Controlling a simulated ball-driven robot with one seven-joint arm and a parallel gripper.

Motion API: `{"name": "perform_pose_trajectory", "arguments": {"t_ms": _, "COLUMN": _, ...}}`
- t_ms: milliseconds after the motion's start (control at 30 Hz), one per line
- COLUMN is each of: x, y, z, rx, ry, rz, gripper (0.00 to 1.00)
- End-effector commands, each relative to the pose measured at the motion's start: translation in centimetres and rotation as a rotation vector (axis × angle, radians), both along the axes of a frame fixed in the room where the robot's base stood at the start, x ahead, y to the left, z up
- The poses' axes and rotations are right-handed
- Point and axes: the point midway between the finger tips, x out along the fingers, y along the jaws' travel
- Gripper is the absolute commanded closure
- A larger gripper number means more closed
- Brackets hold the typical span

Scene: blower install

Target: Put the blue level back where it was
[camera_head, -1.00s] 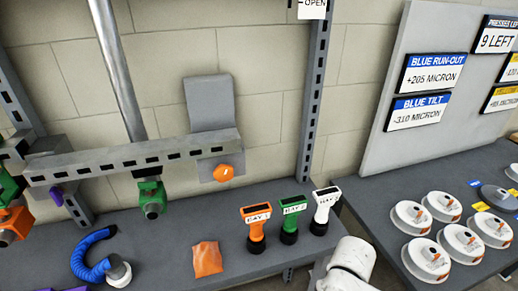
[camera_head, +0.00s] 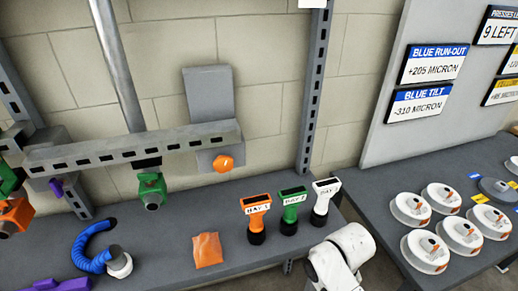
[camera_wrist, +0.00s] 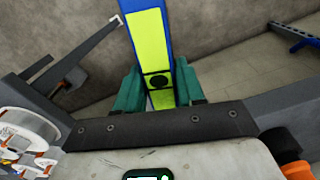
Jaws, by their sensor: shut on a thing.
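The blue level shows in the wrist view (camera_wrist: 149,35) as a long blue bar with a bright yellow-green face and a dark round spot near its lower end. My gripper (camera_wrist: 159,88) has its teal fingers on both sides of this bar and is shut on it. The level's far end runs out of the top of the wrist view. Neither the level nor my gripper shows in the head view. I cannot tell which spot the level came from.
Grey bench (camera_head: 150,255) holds a blue hose (camera_head: 84,250), an orange pouch (camera_head: 208,250) and orange (camera_head: 256,217), green (camera_head: 291,210) and white (camera_head: 323,202) handheld tools. A slotted rail (camera_head: 130,150) stands above.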

Motion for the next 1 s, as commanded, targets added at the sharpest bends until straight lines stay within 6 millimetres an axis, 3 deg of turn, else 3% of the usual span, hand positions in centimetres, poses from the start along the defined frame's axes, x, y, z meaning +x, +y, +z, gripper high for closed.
{"name": "perform_pose_trajectory", "arguments": {"t_ms": 100, "x": -1.7, "y": -0.6, "z": -1.2, "rx": 0.005, "ry": 0.002, "rz": -0.012, "gripper": 1.00}}
{"name": "perform_pose_trajectory", "arguments": {"t_ms": 300, "x": -3.1, "y": -1.5, "z": -2.1, "rx": 0.002, "ry": -0.003, "rz": -0.018, "gripper": 1.00}}
{"name": "perform_pose_trajectory", "arguments": {"t_ms": 1000, "x": -3.3, "y": -1.7, "z": -2.2, "rx": -0.001, "ry": -0.003, "rz": -0.019, "gripper": 1.00}}
